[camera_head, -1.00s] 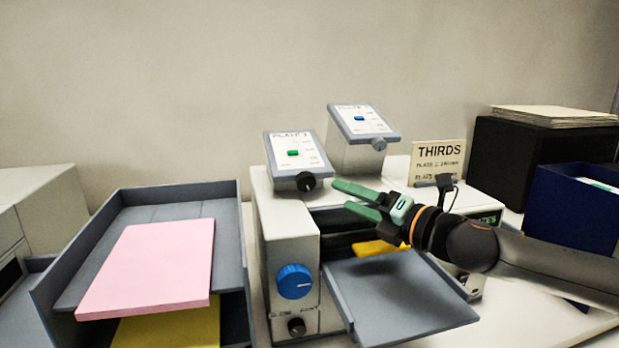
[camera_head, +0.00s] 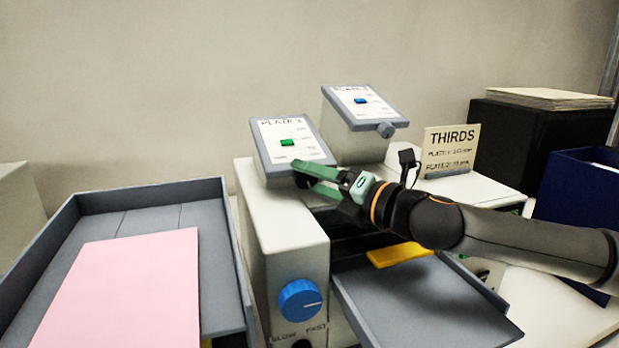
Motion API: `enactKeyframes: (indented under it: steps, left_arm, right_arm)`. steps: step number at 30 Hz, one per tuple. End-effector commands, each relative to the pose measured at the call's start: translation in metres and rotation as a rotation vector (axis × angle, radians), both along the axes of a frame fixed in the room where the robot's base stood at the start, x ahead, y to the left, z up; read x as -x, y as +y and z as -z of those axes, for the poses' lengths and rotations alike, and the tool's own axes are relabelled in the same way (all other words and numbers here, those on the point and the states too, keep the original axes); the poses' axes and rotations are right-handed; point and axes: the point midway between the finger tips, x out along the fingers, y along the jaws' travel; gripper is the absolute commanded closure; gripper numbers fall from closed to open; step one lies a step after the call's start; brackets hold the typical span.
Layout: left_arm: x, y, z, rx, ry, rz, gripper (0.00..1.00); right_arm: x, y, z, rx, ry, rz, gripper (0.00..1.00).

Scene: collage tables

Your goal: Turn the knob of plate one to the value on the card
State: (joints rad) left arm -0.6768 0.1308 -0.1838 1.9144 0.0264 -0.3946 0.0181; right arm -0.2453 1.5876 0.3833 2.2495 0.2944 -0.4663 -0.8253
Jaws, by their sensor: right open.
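Two tilted white panels with grey frames stand on the machine. The nearer panel (camera_head: 295,135) has a green slider; the farther panel (camera_head: 357,102) has a blue slider and a grey knob (camera_head: 386,130). I cannot read their plate numbers for certain. My right gripper (camera_head: 303,177) is open, its green fingers at the lower edge of the nearer panel. They mostly cover that panel's black knob, and I cannot tell whether they touch it. The card (camera_head: 450,150) reads THIRDS, with two smaller, blurred lines for the plates. My left gripper is out of view.
The machine's body (camera_head: 290,232) carries a blue dial (camera_head: 299,300) marked SLOW and FAST. A grey tray (camera_head: 425,310) juts out below my right arm, near a yellow piece (camera_head: 400,254). Pink paper (camera_head: 125,290) lies in a left tray. A dark blue bin (camera_head: 575,190) stands at right.

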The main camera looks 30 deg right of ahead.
Motion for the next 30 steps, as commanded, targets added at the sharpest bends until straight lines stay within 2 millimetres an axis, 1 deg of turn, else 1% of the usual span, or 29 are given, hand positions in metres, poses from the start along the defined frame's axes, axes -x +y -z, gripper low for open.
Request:
enactKeyframes:
  steps: [4, 20, 24, 30]
  left_arm:
    - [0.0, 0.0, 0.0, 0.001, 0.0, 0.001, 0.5]
    - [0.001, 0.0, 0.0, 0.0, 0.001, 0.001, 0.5]
    - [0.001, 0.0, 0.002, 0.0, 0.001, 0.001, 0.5]
    - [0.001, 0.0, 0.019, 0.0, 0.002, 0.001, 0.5]
  right_arm:
    - [0.0, 0.0, 0.0, 0.0, 0.0, 0.0, 0.39]
    - [0.0, 0.0, 0.0, 0.001, -0.001, 0.001, 0.99]
    - [0.0, 0.0, 0.001, -0.005, -0.002, -0.001, 1.0]
    - [-0.001, -0.002, 0.003, -0.088, -0.028, -0.026, 1.0]
